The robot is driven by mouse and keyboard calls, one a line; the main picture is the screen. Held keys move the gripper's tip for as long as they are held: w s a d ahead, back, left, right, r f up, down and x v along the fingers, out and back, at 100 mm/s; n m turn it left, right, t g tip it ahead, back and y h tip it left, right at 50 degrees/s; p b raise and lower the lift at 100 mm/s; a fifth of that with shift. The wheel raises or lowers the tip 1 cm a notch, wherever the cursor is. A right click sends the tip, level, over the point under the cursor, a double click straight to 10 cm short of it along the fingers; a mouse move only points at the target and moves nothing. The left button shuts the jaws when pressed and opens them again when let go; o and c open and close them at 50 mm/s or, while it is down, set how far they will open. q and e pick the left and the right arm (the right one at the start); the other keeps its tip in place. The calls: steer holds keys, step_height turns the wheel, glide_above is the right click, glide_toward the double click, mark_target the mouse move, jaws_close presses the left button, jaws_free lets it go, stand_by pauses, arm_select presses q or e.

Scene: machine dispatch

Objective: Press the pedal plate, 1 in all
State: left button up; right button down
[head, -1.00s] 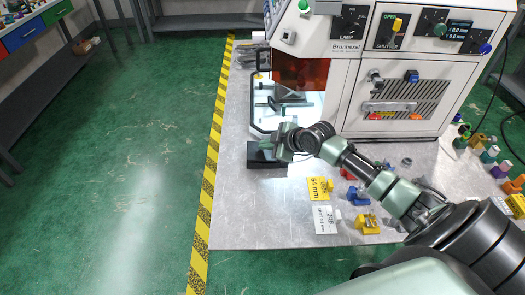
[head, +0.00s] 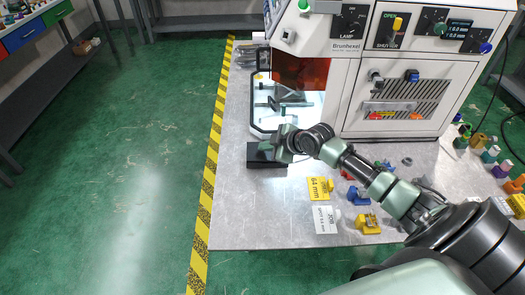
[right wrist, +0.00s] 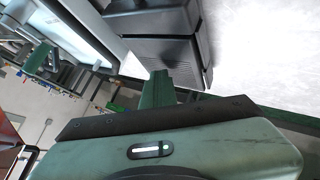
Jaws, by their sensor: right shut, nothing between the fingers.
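The black pedal plate (head: 262,158) lies on the grey table in front of the white machine, near the table's left edge. It also shows in the right wrist view (right wrist: 160,48) as a dark ribbed block. My right gripper (head: 268,147) is shut and empty at the pedal. In the right wrist view its green fingers (right wrist: 158,90) are closed together just beside the block's end. I cannot tell whether the fingertips touch the plate. The gripper hides part of the pedal in the head view. My left gripper is not in view.
The white machine (head: 350,95) stands behind the pedal, with its open bay (head: 290,100) just beyond. Yellow (head: 319,187) and white (head: 326,219) cards, blue and yellow small parts (head: 367,223) lie to the right. Bare table lies in front of the pedal.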

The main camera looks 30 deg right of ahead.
mark_target(268, 153)
steer(key=shift+s+f, duration=0.1)
steer(key=shift+f, duration=0.4)
steer(key=shift+r, duration=0.1)
steer(key=shift+r+p, duration=0.6)
steer(key=shift+r, duration=0.05)
steer(key=shift+d+r, duration=0.1)
steer(key=shift+r, duration=0.25)
steer(key=shift+r, duration=0.1)
steer(key=shift+r+p, duration=0.25)
steer(key=shift+p, duration=0.2)
steer(key=r+p, duration=0.2)
steer(key=r, duration=0.1)
steer(key=r+p, duration=0.1)
steer(key=p, duration=0.1)
steer(key=shift+d+r, duration=0.25)
steer(key=shift+s, duration=0.1)
